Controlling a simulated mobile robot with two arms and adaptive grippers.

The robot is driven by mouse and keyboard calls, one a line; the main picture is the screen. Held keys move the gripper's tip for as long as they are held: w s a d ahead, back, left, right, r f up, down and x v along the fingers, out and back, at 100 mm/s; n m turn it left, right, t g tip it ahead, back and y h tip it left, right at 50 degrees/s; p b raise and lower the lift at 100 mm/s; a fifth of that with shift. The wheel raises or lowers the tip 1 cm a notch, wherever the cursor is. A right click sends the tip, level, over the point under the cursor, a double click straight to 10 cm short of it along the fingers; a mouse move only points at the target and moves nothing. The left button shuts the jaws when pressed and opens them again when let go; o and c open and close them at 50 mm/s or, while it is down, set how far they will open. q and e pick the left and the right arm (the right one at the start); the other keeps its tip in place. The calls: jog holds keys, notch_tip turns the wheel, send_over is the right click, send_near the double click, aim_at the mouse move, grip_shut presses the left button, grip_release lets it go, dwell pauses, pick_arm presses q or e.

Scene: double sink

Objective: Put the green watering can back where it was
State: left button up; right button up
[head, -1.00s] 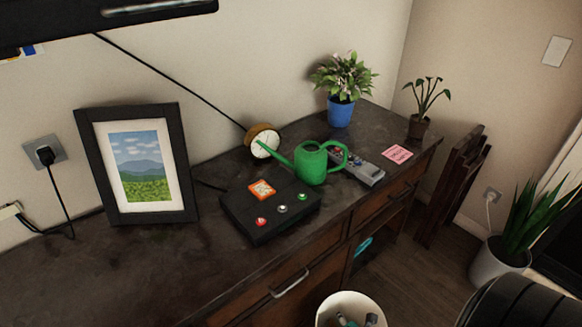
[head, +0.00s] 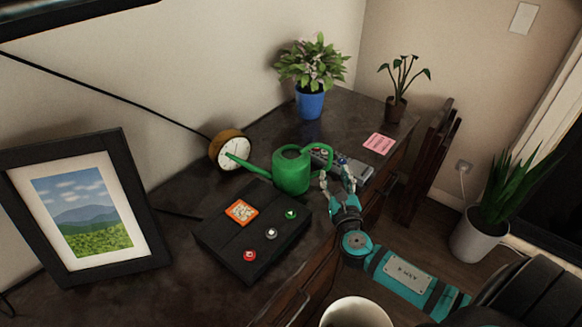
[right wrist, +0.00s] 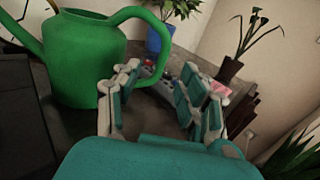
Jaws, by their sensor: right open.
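The green watering can (head: 291,174) stands upright on the dark sideboard, beside the black button box, its spout pointing left toward the clock. Its handle is on the right side, toward my right gripper. My right gripper (head: 338,178) is open and empty, just right of the can and below its handle. In the right wrist view the can (right wrist: 85,65) fills the upper left, and its handle arches over toward the open fingers (right wrist: 160,95). The fingers do not enclose the can. My left gripper is not in view.
A black box with buttons (head: 215,230) lies left of the can. A clock (head: 234,150), a blue-potted plant (head: 310,102), a grey device (head: 355,172), a pink note (head: 379,143) and a small potted plant (head: 396,108) stand around. A picture frame (head: 150,240) is at left. A white bin (head: 355,314) stands below.

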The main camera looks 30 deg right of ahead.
aim_at(331, 160)
jog(key=x, duration=0.3)
jog(key=shift+w+d, duration=0.1)
jog(key=shift+w, duration=0.1)
jog(key=x, duration=0.3)
jog(key=shift+w+d+f, duration=0.15)
jog(key=shift+w+d, duration=0.15)
jog(key=shift+d, duration=0.05)
jog(key=shift+w+d+f, duration=0.1)
jog(key=shift+w+d, duration=0.1)
jog(key=shift+w, duration=0.3)
grip_shut()
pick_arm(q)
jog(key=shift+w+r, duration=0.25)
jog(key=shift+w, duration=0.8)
